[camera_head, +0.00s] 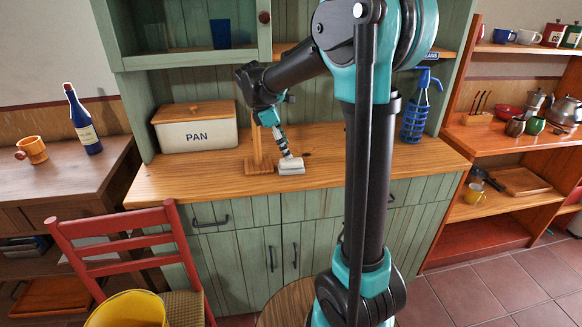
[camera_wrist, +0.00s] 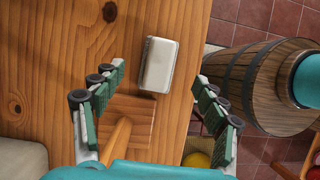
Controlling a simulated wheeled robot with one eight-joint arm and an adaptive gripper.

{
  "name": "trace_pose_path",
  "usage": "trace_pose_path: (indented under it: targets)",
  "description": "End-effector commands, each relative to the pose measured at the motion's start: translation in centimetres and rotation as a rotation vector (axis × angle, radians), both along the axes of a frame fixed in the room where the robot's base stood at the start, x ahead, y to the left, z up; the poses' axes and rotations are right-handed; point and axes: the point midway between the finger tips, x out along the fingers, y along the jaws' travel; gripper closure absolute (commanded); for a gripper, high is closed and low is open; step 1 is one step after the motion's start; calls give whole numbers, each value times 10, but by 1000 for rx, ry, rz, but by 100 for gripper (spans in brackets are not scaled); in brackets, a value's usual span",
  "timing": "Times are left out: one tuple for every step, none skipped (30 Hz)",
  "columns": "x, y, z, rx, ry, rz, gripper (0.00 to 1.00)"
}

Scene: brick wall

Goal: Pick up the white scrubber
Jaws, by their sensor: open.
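The white scrubber (camera_head: 290,167) is a small pale block lying on the wooden top of the green cabinet (camera_head: 350,160), near its front edge. In the wrist view the scrubber (camera_wrist: 158,62) appears between and slightly beyond my fingertips. My gripper (camera_head: 285,148) is right above it in the head view, pointing down. In the wrist view my gripper (camera_wrist: 158,76) is open and empty, one finger on each side of the scrubber with gaps on both sides.
A wooden block with an upright handle (camera_head: 258,166) stands just left of the scrubber and also shows below it in the wrist view (camera_wrist: 122,120). The counter between has free room.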

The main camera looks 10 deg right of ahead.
Motion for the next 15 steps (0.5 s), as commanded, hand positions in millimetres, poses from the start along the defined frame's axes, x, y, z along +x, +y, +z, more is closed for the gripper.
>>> trace_pose_path:
  targets:
    - [0,-2,-5,0,0,-1,28]
    - [0,-3,-7,0,0,0,28]
    - [0,-4,-9,0,0,0,28]
    - [0,-5,-11,0,0,0,28]
    - [0,-5,-12,0,0,0,28]
    - [0,-6,-14,0,0,0,28]
    - [0,-6,-16,0,0,0,28]
    - [0,-7,-19,0,0,-1,28]
    - [0,-8,-23,0,0,-1,28]
    - [0,-9,-28,0,0,-1,28]
    - [1,-10,-32,0,0,-1,28]
    - [1,-11,-38,0,0,-1,28]
    - [0,-12,-43,0,0,-1,28]
    - [0,-13,-46,0,-1,-2,28]
    - [0,-16,-51,0,-1,-2,28]
